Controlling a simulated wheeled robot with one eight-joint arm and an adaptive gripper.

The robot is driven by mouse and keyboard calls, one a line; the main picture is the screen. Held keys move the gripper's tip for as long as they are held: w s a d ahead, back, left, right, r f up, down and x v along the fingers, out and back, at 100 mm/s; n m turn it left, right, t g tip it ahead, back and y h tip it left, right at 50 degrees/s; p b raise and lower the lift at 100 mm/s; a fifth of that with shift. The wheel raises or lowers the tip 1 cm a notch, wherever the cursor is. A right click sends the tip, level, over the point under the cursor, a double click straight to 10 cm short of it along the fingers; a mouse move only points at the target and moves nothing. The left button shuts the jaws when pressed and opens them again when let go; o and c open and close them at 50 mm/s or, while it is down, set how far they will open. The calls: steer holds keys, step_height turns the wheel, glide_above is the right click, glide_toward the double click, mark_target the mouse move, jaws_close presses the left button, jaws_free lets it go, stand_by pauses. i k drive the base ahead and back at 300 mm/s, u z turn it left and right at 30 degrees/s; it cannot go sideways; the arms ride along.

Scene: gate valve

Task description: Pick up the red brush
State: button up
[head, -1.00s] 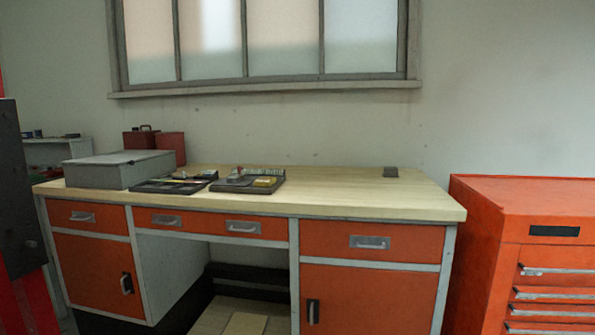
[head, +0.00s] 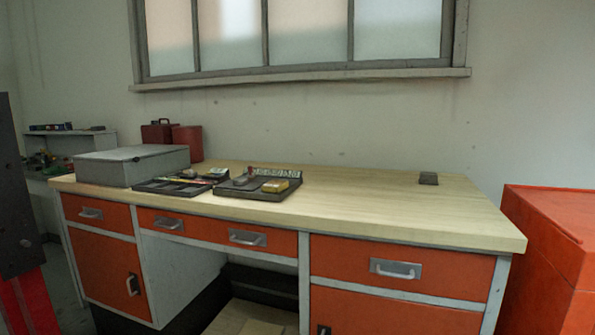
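I cannot make out a red brush for certain in the head view. Two dark trays lie on the workbench top (head: 400,205). The left tray (head: 160,187) holds several thin, small items, too small to tell apart. The right tray (head: 225,190) holds a yellow block (head: 275,186), a row of small pale-green pieces and a small upright item with some red (head: 250,172), whose kind I cannot tell. My gripper is not in view.
A grey case (head: 130,168) stands at the bench's left end, with red boxes (head: 187,142) behind it. A small dark block (head: 428,178) sits at right. An orange cabinet (head: 550,230) stands right of the bench. The bench top's right half is mostly clear.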

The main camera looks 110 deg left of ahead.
mark_target(250, 176)
steer(key=z, duration=0.05)
steer(key=k, duration=2.35)
steer(key=u, duration=2.5)
steer(key=i, duration=1)
steer(key=u, duration=0.05)
